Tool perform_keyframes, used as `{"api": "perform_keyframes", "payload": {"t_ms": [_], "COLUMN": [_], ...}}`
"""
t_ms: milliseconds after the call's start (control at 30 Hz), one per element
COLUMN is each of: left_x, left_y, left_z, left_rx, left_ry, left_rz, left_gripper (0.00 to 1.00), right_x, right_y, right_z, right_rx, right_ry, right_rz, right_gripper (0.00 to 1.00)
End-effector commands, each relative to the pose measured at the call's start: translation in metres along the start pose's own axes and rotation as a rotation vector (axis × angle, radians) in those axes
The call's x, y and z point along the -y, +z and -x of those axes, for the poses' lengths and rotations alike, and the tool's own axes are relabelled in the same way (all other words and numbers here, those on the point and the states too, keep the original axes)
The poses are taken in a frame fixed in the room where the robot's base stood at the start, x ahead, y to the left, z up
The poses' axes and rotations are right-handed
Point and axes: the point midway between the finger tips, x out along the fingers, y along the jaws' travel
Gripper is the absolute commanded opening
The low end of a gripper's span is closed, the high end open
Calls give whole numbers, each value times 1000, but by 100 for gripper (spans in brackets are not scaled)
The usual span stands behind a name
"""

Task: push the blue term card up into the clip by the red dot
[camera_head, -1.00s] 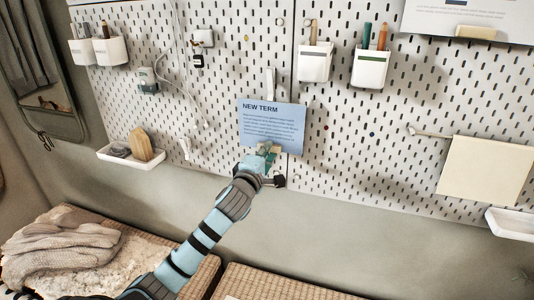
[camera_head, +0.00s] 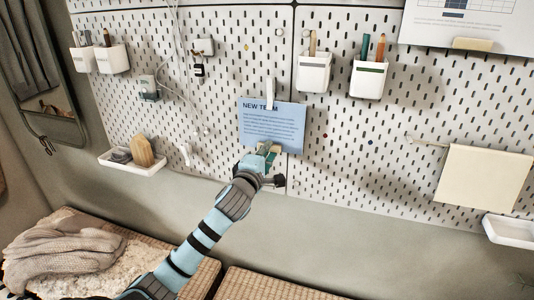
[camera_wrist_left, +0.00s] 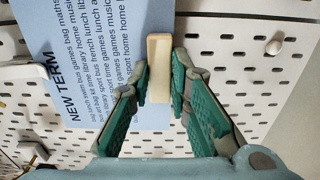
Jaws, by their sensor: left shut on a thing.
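The blue term card (camera_head: 270,130) is upright against the pegboard, with its top edge behind the lower end of a narrow white clip (camera_head: 270,92), which covers part of the title. A small red dot (camera_head: 325,136) is on the board right of the card. My left gripper (camera_head: 268,153) is at the card's lower edge, shut on a small cream block (camera_wrist_left: 158,68). In the left wrist view the block lies over the bottom edge of the card (camera_wrist_left: 95,50), between the green fingertips (camera_wrist_left: 160,82). Whether it is fixed to the card I cannot tell. My right gripper is out of view.
White pen pots (camera_head: 313,72) hang above right. A cream cloth (camera_head: 484,178) hangs at the right, and a shallow tray (camera_head: 132,162) holds brushes at the left. A woven bench (camera_head: 275,285) with folded knitwear (camera_head: 65,245) stands below. The board around the card is mostly clear.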

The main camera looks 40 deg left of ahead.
Motion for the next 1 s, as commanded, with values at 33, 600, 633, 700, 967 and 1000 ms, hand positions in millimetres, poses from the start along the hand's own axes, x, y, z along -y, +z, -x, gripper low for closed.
{"api": "perform_keyframes", "payload": {"t_ms": [33, 600, 633, 700, 967, 1000], "left_x": [-3, -2, -1, -1, -2, -2], "left_y": [0, 0, 0, 0, 0, 1], "left_z": [0, 3, 6, 17, 87, 97], "left_rx": [0, 0, 0, 2, 3, 4], "left_ry": [1, -2, -3, -3, -3, -2], "left_rz": [0, -1, -1, -3, -5, -4], "left_gripper": [0, 41, 41, 41, 41, 41], "right_x": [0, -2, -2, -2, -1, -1], "right_y": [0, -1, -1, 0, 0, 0], "right_z": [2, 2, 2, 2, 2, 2], "right_rx": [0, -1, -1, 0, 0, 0], "right_ry": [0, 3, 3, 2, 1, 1], "right_rz": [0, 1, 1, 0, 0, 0], "right_gripper": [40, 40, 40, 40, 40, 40]}}
